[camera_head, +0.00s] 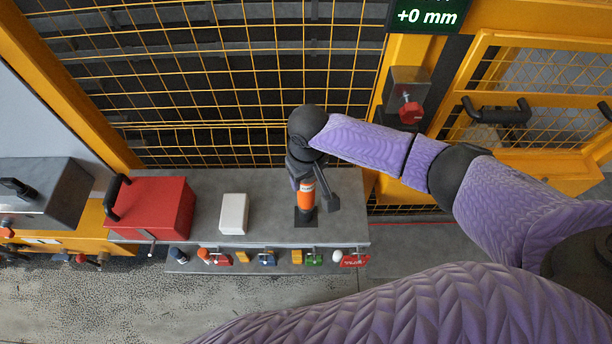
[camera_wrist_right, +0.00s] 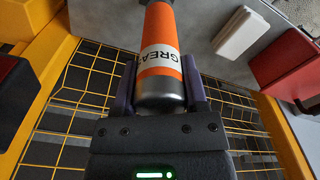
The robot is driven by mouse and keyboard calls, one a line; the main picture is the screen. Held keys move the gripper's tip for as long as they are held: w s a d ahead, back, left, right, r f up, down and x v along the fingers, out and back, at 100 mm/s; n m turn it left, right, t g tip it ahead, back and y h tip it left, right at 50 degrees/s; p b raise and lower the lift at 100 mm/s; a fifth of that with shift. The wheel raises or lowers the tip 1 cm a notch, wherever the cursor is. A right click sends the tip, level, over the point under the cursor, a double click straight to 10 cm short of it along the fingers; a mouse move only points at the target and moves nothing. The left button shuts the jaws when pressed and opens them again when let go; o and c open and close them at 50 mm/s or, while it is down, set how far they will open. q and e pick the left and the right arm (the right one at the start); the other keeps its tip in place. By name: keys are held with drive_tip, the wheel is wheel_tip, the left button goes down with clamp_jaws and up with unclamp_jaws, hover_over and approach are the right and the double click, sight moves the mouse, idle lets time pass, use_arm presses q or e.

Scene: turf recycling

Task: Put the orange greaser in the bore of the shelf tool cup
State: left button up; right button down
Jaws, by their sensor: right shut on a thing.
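The orange greaser (camera_head: 307,196) is upright over the right part of the grey shelf in the head view. In the right wrist view, the greaser (camera_wrist_right: 160,55) has an orange band lettered "GREA" and a grey metal end. My right gripper (camera_head: 301,174) is shut on it from above, with a finger (camera_wrist_right: 128,88) on each side. The dark tool cup (camera_head: 304,217) is on the shelf at the greaser's lower end. The bore is hidden, and I cannot tell whether the greaser's tip is inside it. My left gripper is not in view.
A white box (camera_head: 234,213) and a red case (camera_head: 158,208) stand left of the cup on the grey shelf (camera_head: 270,205). Small coloured items (camera_head: 268,258) line its front edge. A yellow mesh fence (camera_head: 220,80) rises behind. A red-knobbed grey box (camera_head: 407,95) is on the post.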

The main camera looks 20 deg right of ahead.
drive_tip(key=shift+c, duration=0.6)
unclamp_jaws()
drive_tip(key=r+p, duration=0.1)
drive_tip(key=r, duration=1.1)
drive_tip(key=shift+s, duration=0.2)
